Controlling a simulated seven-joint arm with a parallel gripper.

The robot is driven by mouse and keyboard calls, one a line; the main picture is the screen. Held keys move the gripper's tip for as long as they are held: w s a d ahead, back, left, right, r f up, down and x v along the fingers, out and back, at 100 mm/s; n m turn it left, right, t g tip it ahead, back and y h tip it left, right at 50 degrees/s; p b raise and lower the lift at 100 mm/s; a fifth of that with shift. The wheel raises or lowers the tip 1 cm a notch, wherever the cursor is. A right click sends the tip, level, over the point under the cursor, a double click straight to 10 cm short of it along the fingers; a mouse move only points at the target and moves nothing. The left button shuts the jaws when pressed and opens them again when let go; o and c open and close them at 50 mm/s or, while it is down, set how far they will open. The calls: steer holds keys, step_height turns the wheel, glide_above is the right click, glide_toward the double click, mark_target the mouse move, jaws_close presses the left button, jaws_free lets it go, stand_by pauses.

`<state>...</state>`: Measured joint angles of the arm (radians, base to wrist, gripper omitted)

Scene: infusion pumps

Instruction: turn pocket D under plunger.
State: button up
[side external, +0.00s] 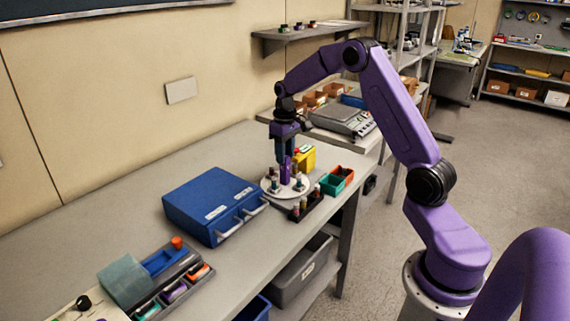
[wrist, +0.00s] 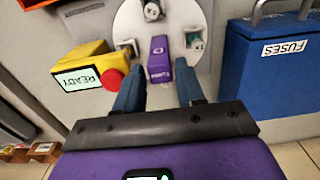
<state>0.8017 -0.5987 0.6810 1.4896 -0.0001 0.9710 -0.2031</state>
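A round white turntable (side external: 268,187) stands on the bench; its bare face also shows in the wrist view (wrist: 128,20). Small holders sit near its rim, including one at the right (wrist: 194,40), one at the left (wrist: 125,46) and one at the top (wrist: 152,10). I cannot read which is pocket D. A purple upright block (wrist: 159,60) with small white markings stands on the turntable. My gripper (wrist: 161,72) is open and points down, its blue fingers on either side of the block with gaps visible. I cannot make out the plunger.
A yellow box (wrist: 85,68) with a READY screen and red button stands beside the turntable. A blue fuse cabinet (side external: 210,205) is at the left. A dark vial rack (side external: 305,206) and green bin (side external: 331,184) are close by. Bare bench lies behind the cabinet.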

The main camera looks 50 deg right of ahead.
mark_target(285, 171)
steer(key=shift+f, duration=2)
jaws_close()
